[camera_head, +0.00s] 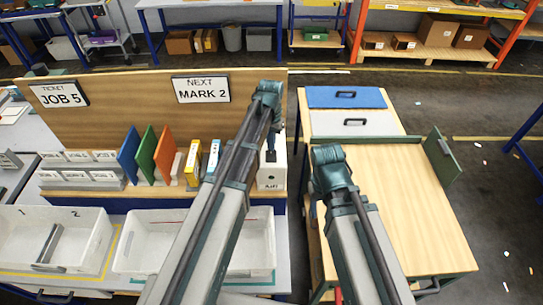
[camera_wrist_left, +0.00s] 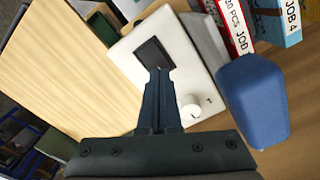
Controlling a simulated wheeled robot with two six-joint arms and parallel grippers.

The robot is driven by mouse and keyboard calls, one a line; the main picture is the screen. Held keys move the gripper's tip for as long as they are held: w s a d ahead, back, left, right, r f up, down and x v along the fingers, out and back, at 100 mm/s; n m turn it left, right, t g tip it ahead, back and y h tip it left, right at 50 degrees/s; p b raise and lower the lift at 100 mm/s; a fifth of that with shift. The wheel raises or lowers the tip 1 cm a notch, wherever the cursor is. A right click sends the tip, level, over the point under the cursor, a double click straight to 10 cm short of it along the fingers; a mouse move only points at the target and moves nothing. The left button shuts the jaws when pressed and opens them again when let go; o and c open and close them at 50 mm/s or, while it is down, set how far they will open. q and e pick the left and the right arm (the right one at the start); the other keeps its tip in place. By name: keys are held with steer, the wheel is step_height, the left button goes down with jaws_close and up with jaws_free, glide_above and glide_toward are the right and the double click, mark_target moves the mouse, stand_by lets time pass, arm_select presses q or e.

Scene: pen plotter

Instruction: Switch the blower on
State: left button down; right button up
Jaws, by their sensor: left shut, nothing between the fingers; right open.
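The blower's white box (camera_head: 271,178) stands at the right end of the shelf in the head view, with small dark lettering low on its front. In the left wrist view its white face (camera_wrist_left: 122,62) carries a black rocker switch (camera_wrist_left: 150,52) and a round white knob (camera_wrist_left: 191,108). My left gripper (camera_wrist_left: 161,72) is shut and empty, its fingertips at the lower edge of the rocker; I cannot tell whether they press it. In the head view the left gripper (camera_head: 270,155) reaches down over the box. My right arm shows, but its gripper is hidden.
Coloured boards (camera_head: 142,155) and binders stand left of the blower. White bins (camera_head: 55,240) sit in front. A wooden-topped cart (camera_head: 405,205) with blue and grey panels stands at right. A blue rounded block (camera_wrist_left: 255,98) is close beside the knob in the wrist view.

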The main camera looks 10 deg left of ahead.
mark_target(271, 153)
arm_select(q)
steer(key=shift+f+b, duration=0.8)
steer(key=shift+f, duration=0.05)
stand_by(0.3)
steer(key=shift+r, duration=0.1)
step_height(271, 153, up, 7)
steer(key=p, duration=0.7)
steer(key=shift+s, duration=0.1)
stand_by(0.4)
